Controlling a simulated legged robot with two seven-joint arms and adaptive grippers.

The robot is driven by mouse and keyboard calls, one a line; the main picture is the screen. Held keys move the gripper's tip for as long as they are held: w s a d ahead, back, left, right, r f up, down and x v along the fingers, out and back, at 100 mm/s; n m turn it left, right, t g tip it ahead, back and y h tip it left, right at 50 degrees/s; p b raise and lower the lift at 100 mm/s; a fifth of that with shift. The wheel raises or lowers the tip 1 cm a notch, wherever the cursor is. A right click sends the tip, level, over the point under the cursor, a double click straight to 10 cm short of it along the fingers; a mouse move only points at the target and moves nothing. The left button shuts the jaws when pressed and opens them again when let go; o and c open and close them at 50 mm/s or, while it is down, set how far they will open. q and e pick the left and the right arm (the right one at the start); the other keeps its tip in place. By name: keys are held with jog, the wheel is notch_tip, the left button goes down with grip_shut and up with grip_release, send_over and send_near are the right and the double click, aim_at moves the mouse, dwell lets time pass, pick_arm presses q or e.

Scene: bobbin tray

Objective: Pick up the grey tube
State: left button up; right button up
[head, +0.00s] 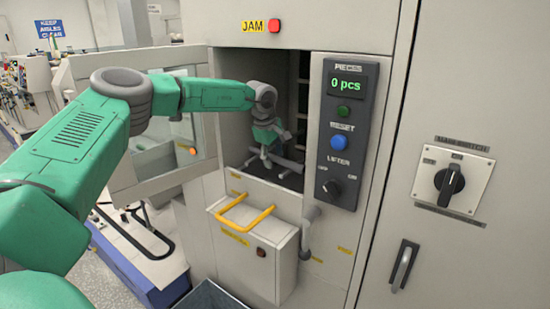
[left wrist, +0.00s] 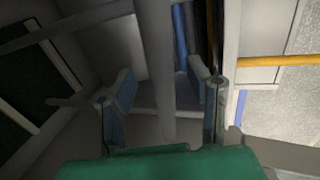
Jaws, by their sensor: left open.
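My left gripper (head: 268,158) is inside the opening of the machine cabinet, its fingers pointing down. In the left wrist view the gripper (left wrist: 163,85) is open, one finger on each side of a long grey tube (left wrist: 155,45). The tube runs from the top edge down between the fingers, and I see no finger closed on it. In the head view the tube is hard to tell apart from the grey fingers. My right gripper is in neither view.
The open door (head: 85,75) stands left of the opening. A control panel (head: 345,130) reading "0 pcs" is at its right. A yellow handle (head: 245,213) sits on the box below. Blue and dark strips (left wrist: 181,38) stand beside the tube.

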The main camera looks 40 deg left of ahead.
pick_arm(q)
jog(key=shift+s+a+f, duration=0.1)
jog(key=shift+a, duration=0.2)
jog(key=shift+d, duration=0.3)
jog(key=c, duration=1)
jog(key=shift+d+r, duration=0.3)
jog(key=shift+d, duration=0.25)
grip_shut()
jog(key=shift+a, duration=0.15)
